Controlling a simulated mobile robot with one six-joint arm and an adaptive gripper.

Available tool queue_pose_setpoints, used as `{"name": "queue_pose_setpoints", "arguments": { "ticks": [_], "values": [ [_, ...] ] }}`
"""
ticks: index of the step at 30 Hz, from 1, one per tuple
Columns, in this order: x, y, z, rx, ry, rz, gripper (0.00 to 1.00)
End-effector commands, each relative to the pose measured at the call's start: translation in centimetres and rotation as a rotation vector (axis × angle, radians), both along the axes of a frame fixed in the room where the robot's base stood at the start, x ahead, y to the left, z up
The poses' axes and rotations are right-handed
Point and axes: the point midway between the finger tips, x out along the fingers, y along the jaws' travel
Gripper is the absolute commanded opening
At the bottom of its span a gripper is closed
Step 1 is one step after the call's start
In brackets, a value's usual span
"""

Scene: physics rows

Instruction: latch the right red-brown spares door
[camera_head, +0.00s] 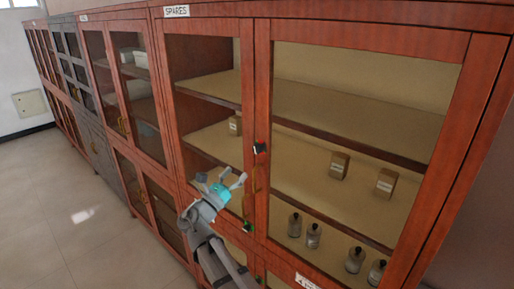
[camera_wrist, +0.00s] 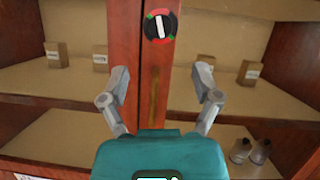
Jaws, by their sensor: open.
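The right red-brown spares door (camera_head: 463,110) is a glazed wooden door under the SPARES label (camera_head: 177,11). It looks shut or nearly shut; a small gap cannot be ruled out. A round latch knob sits on its inner stile in the wrist view (camera_wrist: 159,26). The knob has red and green marks and a white bar standing nearly upright. A thin brass handle (camera_wrist: 153,95) runs below it. My gripper (camera_head: 221,178) is open and empty in front of the doors' meeting edge. Its fingers (camera_wrist: 160,80) stand apart to either side of the handle, below the knob, without visible contact.
The left spares door (camera_head: 209,14) stands beside it. Behind the glass, shelves hold several small boxes (camera_head: 339,165) and bottles (camera_head: 313,236). More cabinets (camera_head: 72,60) run along the wall to the left. The tiled floor (camera_head: 60,200) at left is clear.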

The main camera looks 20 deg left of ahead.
Motion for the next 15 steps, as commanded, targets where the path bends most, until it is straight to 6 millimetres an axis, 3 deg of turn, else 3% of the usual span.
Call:
{"name": "queue_pose_setpoints", "arguments": {
  "ticks": [15],
  "values": [
    [7.0,-2.3,3.2,0.000,0.001,-0.002,0.81]
  ]
}}
